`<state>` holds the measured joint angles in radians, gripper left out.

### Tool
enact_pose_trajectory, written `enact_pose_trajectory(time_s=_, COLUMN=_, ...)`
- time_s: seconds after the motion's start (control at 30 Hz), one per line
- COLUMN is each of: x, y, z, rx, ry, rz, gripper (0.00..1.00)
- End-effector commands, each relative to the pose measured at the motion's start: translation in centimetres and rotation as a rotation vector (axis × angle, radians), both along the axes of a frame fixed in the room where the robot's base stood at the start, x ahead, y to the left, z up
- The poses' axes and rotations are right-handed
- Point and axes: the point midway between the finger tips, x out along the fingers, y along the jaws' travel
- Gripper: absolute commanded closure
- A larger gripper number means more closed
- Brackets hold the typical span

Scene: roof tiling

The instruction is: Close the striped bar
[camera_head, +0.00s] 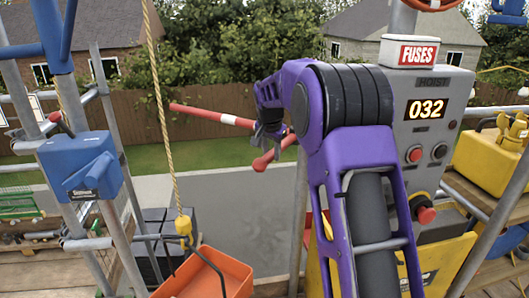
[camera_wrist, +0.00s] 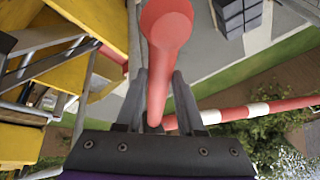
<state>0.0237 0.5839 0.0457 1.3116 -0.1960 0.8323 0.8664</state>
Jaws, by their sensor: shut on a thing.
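The striped bar (camera_head: 222,117), red with white bands, sticks out to the left from near my gripper (camera_head: 268,132) in the head view, well above the ground. In the wrist view the bar (camera_wrist: 250,112) runs off to the right. A red rounded handle (camera_head: 264,161) shows just below my gripper. In the wrist view the handle (camera_wrist: 167,25) passes between the two dark fingers (camera_wrist: 156,98), which are shut on it. The handle and bar appear to meet near the fingers, but the joint is hidden.
A yellow rope with a hook (camera_head: 183,224) hangs left of the bar above an orange tub (camera_head: 212,272). A blue box (camera_head: 80,167) is on the left scaffold pole. A grey hoist panel (camera_head: 432,120) reading 032 stands at right.

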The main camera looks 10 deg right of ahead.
Motion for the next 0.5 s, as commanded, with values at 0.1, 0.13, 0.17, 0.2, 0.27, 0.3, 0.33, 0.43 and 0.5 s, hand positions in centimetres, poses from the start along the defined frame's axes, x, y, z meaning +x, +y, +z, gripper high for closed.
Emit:
enact_pose_trajectory(time_s=0.1, x=-1.1, y=-1.5, z=0.0, rx=0.001, ry=0.000, rz=0.076, gripper=1.00)
enact_pose_trajectory(time_s=0.13, x=-1.3, y=-1.8, z=0.0, rx=0.001, ry=0.002, rz=0.096, gripper=1.00)
enact_pose_trajectory(time_s=0.17, x=-1.5, y=-2.1, z=0.0, rx=0.002, ry=0.001, rz=0.117, gripper=1.00)
enact_pose_trajectory(time_s=0.2, x=-1.7, y=-2.5, z=0.0, rx=0.002, ry=0.001, rz=0.143, gripper=1.00)
enact_pose_trajectory(time_s=0.27, x=-2.1, y=-3.1, z=0.1, rx=0.002, ry=0.002, rz=0.179, gripper=1.00)
enact_pose_trajectory(time_s=0.3, x=-2.3, y=-3.5, z=0.1, rx=0.001, ry=0.002, rz=0.203, gripper=1.00)
enact_pose_trajectory(time_s=0.33, x=-2.4, y=-3.7, z=0.1, rx=0.002, ry=0.003, rz=0.219, gripper=1.00)
enact_pose_trajectory(time_s=0.43, x=-2.8, y=-4.4, z=0.0, rx=0.001, ry=0.003, rz=0.265, gripper=1.00)
enact_pose_trajectory(time_s=0.5, x=-2.9, y=-4.8, z=0.0, rx=0.001, ry=0.003, rz=0.293, gripper=1.00)
